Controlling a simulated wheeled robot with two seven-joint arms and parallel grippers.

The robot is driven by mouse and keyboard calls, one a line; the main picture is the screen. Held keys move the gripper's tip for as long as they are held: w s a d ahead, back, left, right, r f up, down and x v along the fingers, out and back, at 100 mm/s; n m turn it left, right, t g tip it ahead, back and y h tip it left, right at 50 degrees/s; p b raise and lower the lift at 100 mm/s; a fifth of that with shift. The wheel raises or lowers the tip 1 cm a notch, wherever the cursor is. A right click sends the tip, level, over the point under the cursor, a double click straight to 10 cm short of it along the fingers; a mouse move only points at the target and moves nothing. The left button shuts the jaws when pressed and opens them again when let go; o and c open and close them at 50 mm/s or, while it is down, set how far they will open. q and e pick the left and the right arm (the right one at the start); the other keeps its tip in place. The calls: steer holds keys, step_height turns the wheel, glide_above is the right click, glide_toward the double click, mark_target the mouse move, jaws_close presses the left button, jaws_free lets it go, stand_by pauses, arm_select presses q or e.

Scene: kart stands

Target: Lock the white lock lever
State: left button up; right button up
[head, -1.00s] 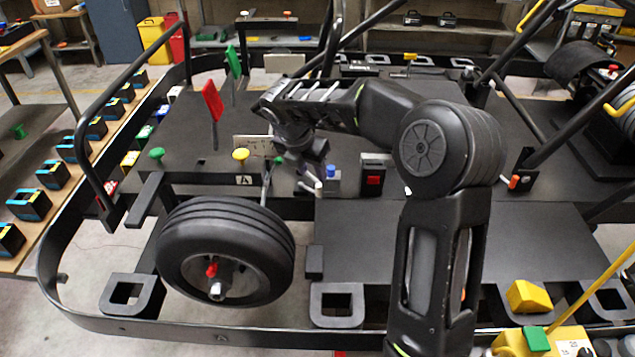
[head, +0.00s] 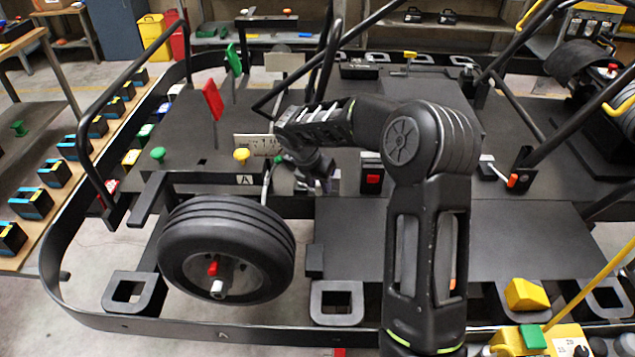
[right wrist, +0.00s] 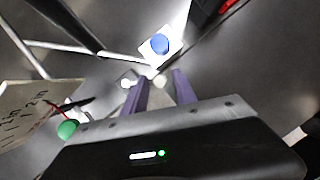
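My right gripper (head: 320,184) is over the kart deck, right of the wheel's top, pointing down. In the right wrist view its two purple fingers (right wrist: 160,80) are apart. A small white tip (right wrist: 159,82) shows between the fingers, and a second white tip (right wrist: 128,80) lies just left of the left finger. I cannot tell which belongs to the white lock lever, or whether a finger touches either one. In the head view my gripper hides this spot. My left gripper is not in view.
A blue button (right wrist: 159,44) on a white base stands just beyond the fingertips. A green knob (right wrist: 67,129) and a printed plate (right wrist: 28,112) are at the left.

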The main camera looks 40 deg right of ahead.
jaws_close()
steer(key=shift+a+m, duration=0.2)
steer(key=shift+m, duration=0.1)
stand_by(0.4)
steer(key=shift+a+m+g, duration=0.4)
steer(key=shift+a+m, duration=0.05)
steer(key=shift+m, duration=0.35)
steer(key=shift+w+a+m+g+p, duration=0.35)
steer(key=shift+a+m+g, duration=0.3)
steer(key=shift+m, duration=0.8)
steer(key=shift+w+a+m+g+p, duration=0.15)
steer(key=shift+a+m+g+p, duration=0.5)
steer(key=shift+m, duration=0.85)
steer(key=shift+w+a+m+g+p, duration=0.35)
steer(key=shift+a+m, duration=0.45)
steer(key=shift+m, duration=0.65)
